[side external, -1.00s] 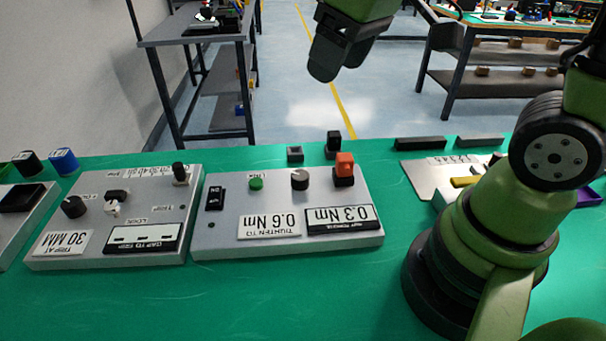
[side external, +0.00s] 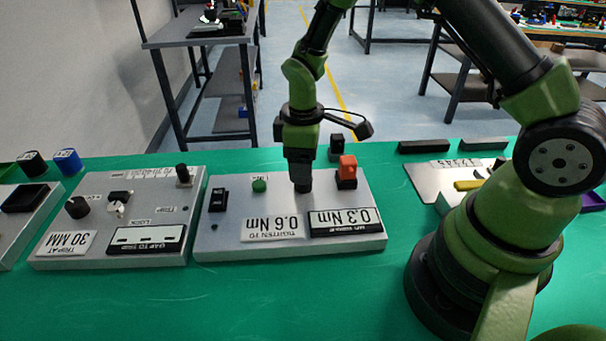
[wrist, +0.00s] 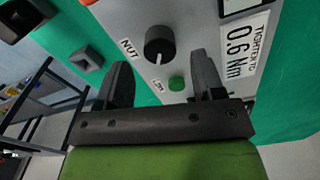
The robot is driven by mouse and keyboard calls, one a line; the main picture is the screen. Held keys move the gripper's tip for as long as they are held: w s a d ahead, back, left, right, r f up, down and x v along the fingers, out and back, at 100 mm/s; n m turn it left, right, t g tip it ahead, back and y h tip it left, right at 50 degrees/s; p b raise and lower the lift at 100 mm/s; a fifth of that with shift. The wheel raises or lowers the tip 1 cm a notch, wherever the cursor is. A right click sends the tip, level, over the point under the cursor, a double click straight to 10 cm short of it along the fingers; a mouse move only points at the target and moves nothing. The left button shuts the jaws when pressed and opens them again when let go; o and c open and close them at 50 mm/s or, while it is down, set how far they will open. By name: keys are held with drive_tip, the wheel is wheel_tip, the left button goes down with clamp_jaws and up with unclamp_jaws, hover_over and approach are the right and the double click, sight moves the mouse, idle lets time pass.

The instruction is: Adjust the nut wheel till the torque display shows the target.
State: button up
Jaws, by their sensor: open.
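The nut wheel is a dark round knob with a white pointer line, labelled NUT, in the wrist view (wrist: 160,45). In the side view the nut wheel (side external: 303,187) shows just under my gripper (side external: 299,172). My gripper points down over it, and its open fingers (wrist: 160,80) in the wrist view stand on either side, short of the knob; I cannot tell whether they touch it. The torque display (side external: 346,221) reads 0.3 Nm, upside down in the side view. The target plate (side external: 273,229) reads TIGHTEN TO 0.6 Nm; it also shows in the wrist view (wrist: 238,48).
On the same panel (side external: 225,243) are a green button (side external: 259,186), a black rocker switch (side external: 218,200) and an orange-topped block (side external: 347,164). Another panel (side external: 60,262) with knobs stands to the left. A grey plate (side external: 428,180) lies to the right. The green table front is clear.

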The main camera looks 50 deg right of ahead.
drive_tip(key=shift+f, duration=1.8)
drive_tip(key=c, duration=0.9)
drive_tip(key=shift+m, duration=0.3)
drive_tip(key=m, duration=1.1)
